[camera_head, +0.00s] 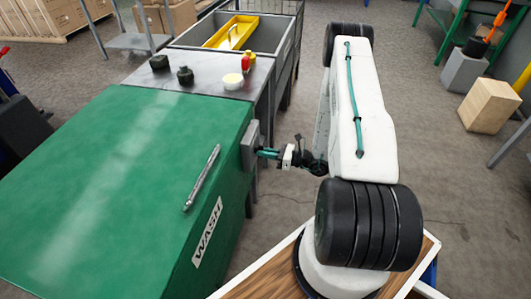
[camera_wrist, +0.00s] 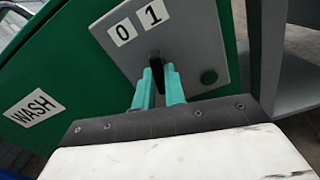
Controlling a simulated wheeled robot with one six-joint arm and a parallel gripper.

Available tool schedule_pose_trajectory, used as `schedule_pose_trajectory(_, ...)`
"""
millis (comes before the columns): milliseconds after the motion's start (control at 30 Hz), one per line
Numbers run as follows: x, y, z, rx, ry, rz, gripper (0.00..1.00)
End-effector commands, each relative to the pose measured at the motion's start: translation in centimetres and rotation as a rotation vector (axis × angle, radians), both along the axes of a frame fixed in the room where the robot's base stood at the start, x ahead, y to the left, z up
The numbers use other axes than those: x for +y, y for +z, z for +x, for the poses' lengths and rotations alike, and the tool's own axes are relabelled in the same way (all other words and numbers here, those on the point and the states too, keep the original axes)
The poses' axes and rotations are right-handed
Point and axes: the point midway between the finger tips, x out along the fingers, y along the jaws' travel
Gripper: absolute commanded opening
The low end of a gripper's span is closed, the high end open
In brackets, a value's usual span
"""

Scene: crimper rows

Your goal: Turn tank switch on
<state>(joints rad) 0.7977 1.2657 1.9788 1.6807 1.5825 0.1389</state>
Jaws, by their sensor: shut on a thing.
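The green tank (camera_head: 120,190) marked WASH fills the left of the head view. A grey switch plate (camera_head: 249,148) is fixed to its right side. The black switch lever (camera_wrist: 156,66) stands out below the labels, nearer the "1". My gripper (camera_wrist: 159,84) has its green fingers shut on the lever. In the head view my gripper (camera_head: 268,153) reaches the plate from the right. The fingers partly hide the lever.
A metal handle (camera_head: 203,177) is on the tank's lid. Beyond is a sink with a yellow tray (camera_head: 232,32). A wooden box (camera_head: 488,105) stands at right.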

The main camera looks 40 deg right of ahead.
Motion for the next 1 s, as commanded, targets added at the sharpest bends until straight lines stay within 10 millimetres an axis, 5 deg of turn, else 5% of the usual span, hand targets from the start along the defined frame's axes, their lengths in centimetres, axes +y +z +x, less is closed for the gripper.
schedule_pose_trajectory(433, -0.05, -0.01, -0.07, 0.156, -0.003, 0.198, 0.00)
schedule_pose_trajectory(1000, -0.06, -0.01, -0.07, 0.184, -0.003, 0.235, 0.00)
